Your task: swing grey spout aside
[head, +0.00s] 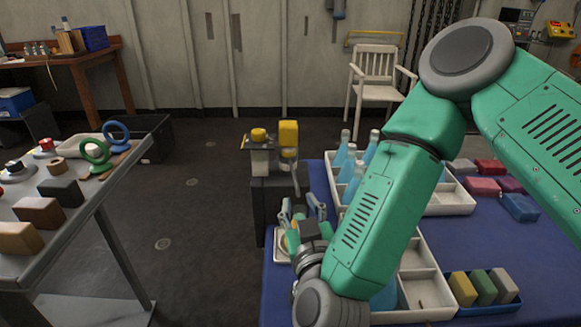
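A small dispenser-like unit with a yellow block (288,134) and a yellow round cap (258,135) stands on a dark pedestal (270,203), beyond the near end of my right arm. A thin grey part (296,180) hangs below the yellow block; it may be the grey spout, but it is too small to tell. My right gripper (301,210) is in front of and below this unit, at the left edge of the blue table. Its two fingers stand apart, with nothing seen between them. It looks apart from the grey part. My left gripper is out of view.
The blue table (500,240) holds white divided trays (437,290) with blue bottles (349,165), and coloured blocks (520,207). A grey table (120,180) with blocks and rings stands left. Dark floor (200,215) lies open between. A white chair (376,72) stands behind.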

